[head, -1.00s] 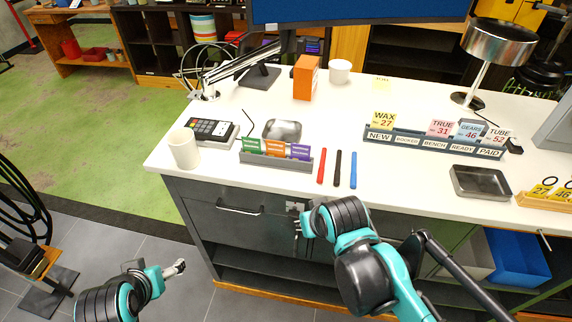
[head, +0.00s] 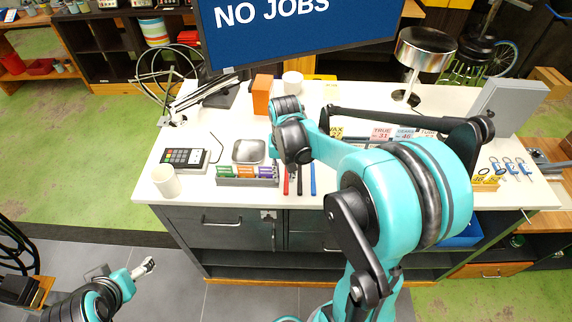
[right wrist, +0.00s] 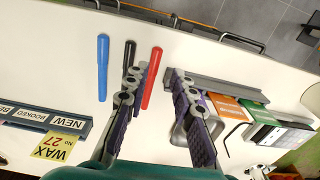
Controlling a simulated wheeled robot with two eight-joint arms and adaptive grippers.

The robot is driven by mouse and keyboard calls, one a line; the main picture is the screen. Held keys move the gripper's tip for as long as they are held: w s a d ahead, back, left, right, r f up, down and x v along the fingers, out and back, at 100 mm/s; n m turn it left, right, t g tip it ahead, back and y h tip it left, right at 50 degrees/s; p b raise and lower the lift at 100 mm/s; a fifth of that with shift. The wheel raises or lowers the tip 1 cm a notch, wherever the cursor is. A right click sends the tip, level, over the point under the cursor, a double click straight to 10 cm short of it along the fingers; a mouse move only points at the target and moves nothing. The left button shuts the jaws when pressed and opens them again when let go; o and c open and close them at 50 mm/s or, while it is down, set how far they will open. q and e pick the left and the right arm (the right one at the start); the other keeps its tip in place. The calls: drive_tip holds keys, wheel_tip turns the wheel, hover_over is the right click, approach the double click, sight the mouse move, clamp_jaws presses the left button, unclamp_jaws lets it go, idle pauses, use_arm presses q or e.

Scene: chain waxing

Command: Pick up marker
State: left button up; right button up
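Three markers lie side by side on the white counter. In the right wrist view they are a blue marker (right wrist: 103,68), a black marker (right wrist: 129,54) and a red marker (right wrist: 153,74). In the head view the red (head: 286,183), black (head: 299,181) and blue (head: 313,179) show below my right wrist. My right gripper (right wrist: 162,76) is open and empty above the counter. One finger overlaps the black and red markers in the picture; the other overlaps the card holder. My left gripper (head: 144,268) hangs low in front of the counter, its fingers too small to read.
A grey card holder (right wrist: 220,86) stands close beside the markers. A metal tray (head: 249,151), card reader (head: 185,158), white cup (head: 166,181) and orange box (head: 262,94) are on the counter. A labelled card rack (right wrist: 84,127) lies beyond the blue marker.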

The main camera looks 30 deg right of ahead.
sight(286, 191)
drive_tip(key=shift+w+d+r, duration=0.15)
drive_tip(key=shift+d, duration=0.1)
drive_tip(key=shift+f, duration=0.3)
drive_tip(key=f, duration=0.7)
drive_tip(key=shift+s+f, duration=0.2)
clamp_jaws()
